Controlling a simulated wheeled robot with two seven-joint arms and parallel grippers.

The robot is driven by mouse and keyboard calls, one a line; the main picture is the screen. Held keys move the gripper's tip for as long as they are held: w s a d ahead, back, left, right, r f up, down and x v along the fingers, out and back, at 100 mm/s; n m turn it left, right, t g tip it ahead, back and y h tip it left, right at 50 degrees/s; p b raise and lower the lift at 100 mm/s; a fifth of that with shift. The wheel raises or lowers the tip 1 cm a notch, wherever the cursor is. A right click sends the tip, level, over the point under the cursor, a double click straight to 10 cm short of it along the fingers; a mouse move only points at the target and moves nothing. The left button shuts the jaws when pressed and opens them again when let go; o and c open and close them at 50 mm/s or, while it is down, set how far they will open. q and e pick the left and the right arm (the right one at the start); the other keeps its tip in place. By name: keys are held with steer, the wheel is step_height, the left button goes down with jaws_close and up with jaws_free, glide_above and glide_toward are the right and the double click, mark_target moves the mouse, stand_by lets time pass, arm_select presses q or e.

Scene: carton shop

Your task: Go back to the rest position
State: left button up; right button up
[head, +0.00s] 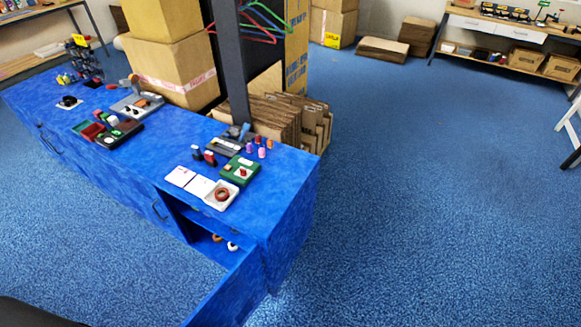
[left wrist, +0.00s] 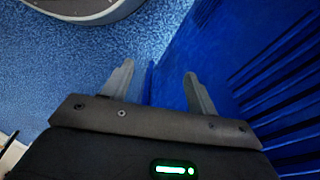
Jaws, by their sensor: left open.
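My left gripper (left wrist: 158,90) shows in the left wrist view with its two fingers spread apart and nothing between them. Below it are blue carpet and a blue panel with dark slots on the right. In the head view neither gripper shows; only a dark shape is at the bottom left corner. My right gripper is in neither view.
A long blue counter (head: 295,185) crosses the left half, with small items on top and an open compartment at its front. Cartons (head: 180,65) and flat cardboard (head: 290,120) stand behind it. A shelf table (head: 520,35) is at the back right. The carpet (head: 430,210) on the right is clear.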

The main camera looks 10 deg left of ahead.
arm_select(q)
steer(key=s+a+f+g, duration=0.1)
steer(key=s+a+f, duration=0.1)
steer(key=s+f, duration=0.9)
steer(key=s, duration=0.2)
steer(key=shift+s+a+f, duration=0.25)
steer(key=shift+s+a, duration=0.1)
steer(key=shift+s, duration=0.05)
steer(key=shift+c, duration=0.2)
